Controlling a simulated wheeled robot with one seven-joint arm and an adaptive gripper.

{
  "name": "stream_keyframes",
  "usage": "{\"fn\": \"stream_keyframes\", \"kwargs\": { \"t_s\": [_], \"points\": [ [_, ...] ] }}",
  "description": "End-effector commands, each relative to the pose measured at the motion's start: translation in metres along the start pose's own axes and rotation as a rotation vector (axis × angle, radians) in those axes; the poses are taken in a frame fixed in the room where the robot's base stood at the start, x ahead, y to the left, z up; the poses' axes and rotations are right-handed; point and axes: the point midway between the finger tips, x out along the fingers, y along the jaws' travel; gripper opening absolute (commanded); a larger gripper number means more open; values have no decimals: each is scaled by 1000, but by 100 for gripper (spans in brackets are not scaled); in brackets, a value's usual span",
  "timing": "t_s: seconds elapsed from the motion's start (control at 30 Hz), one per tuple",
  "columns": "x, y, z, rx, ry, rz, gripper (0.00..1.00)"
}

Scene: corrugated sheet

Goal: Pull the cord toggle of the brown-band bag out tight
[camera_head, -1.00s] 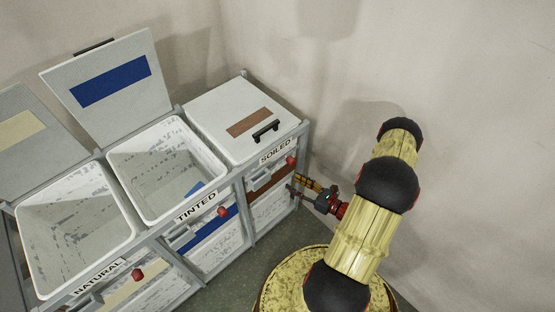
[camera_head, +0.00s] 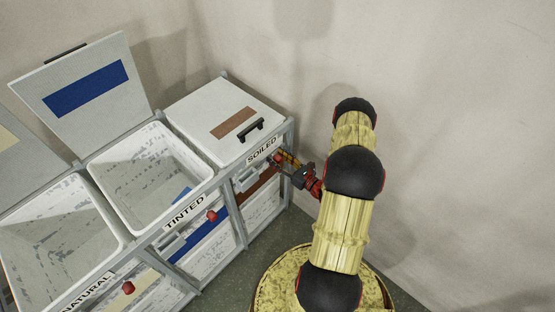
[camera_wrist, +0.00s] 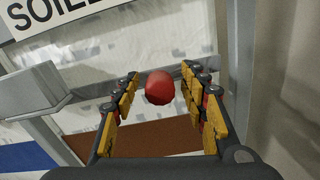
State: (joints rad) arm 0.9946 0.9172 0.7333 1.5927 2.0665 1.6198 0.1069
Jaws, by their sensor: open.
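The brown-band bag is the SOILED one at the right end of the frame; its brown band (camera_wrist: 150,140) shows low in the wrist view. Its cord toggle, a red ball (camera_wrist: 160,87), sits between the open fingers of my gripper (camera_wrist: 158,95) in the wrist view, near the fingertips. I see a gap on each side of it. In the head view my gripper (camera_head: 286,164) is at the front of the SOILED bay, and the toggle there is mostly covered by the fingers. The cord cannot be made out.
The SOILED bin has a closed white lid (camera_head: 205,115) with a black handle. The TINTED bin (camera_head: 150,150) and NATURAL bin (camera_head: 60,200) stand open to the left, with red toggles (camera_head: 211,216) on their fronts. A grey frame post (camera_wrist: 233,60) stands close right of my fingers.

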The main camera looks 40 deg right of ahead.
Motion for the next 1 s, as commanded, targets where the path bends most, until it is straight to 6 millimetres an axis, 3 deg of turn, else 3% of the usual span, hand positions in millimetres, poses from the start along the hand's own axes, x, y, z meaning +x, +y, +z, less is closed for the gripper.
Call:
{"fn": "stream_keyframes", "kwargs": {
  "t_s": [0.23,1.0],
  "points": [
    [0,0,0,0,0,0,43],
    [0,0,0,0,0,-1,0]
  ]
}}
